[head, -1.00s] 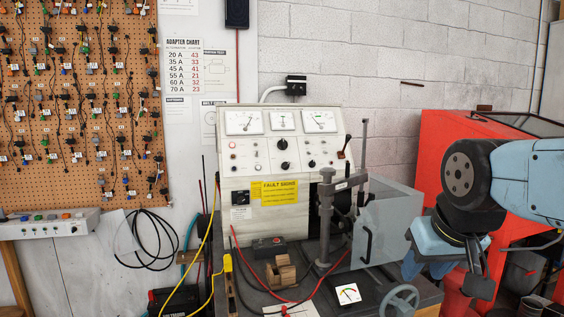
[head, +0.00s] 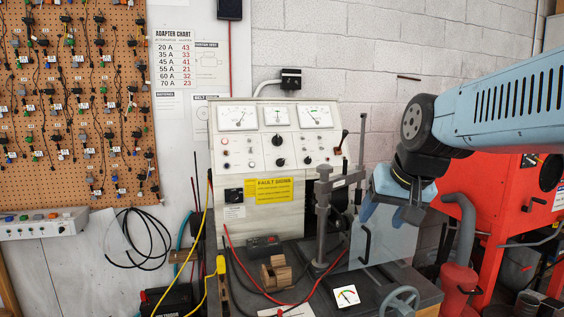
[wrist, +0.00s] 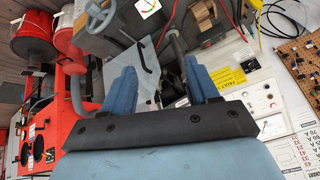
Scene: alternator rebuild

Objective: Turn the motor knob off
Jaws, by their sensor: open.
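The white test bench panel (head: 262,200) stands in the middle of the head view. It carries several dials and knobs. A black knob (head: 278,139) sits in the centre of its sloped face, with a smaller black knob (head: 280,162) below it. Another dark dial (head: 234,195) is low on the left front. I cannot read which knob is labelled motor. My gripper (head: 387,212) is open and empty, to the right of the panel and apart from it, near the clear guard. In the wrist view my two blue fingers (wrist: 160,66) are spread.
A yellow fault signs label (head: 273,190) is on the panel front. Red and yellow cables run over the bench. A red machine (head: 510,190) stands at the right.

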